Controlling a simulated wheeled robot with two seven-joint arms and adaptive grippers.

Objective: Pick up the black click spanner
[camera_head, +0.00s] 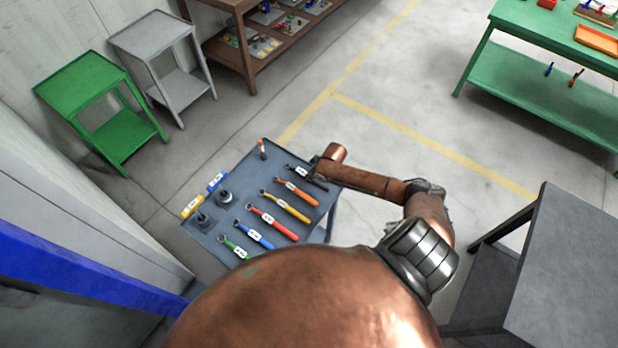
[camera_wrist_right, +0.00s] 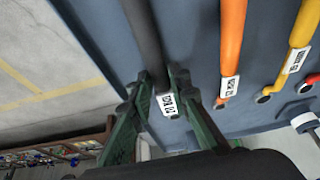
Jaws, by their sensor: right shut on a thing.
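The black click spanner (camera_head: 305,174) is at the far right end of the row of spanners on a grey-blue tray top (camera_head: 192,228). In the right wrist view its dark shaft (camera_wrist_right: 144,38) runs down between the fingers to a white label tag. My right gripper (camera_wrist_right: 160,85) has its two green fingers on either side of the spanner near the tag, shut on it. In the head view the right gripper (camera_head: 318,162) is small and partly hidden by my arm. I cannot tell whether the spanner is clear of the surface. My left gripper is not in view.
The orange spanner (camera_head: 298,192) lies closest beside, then yellow (camera_head: 285,205), red (camera_head: 272,222), blue (camera_head: 254,235) and green (camera_head: 233,247) ones.

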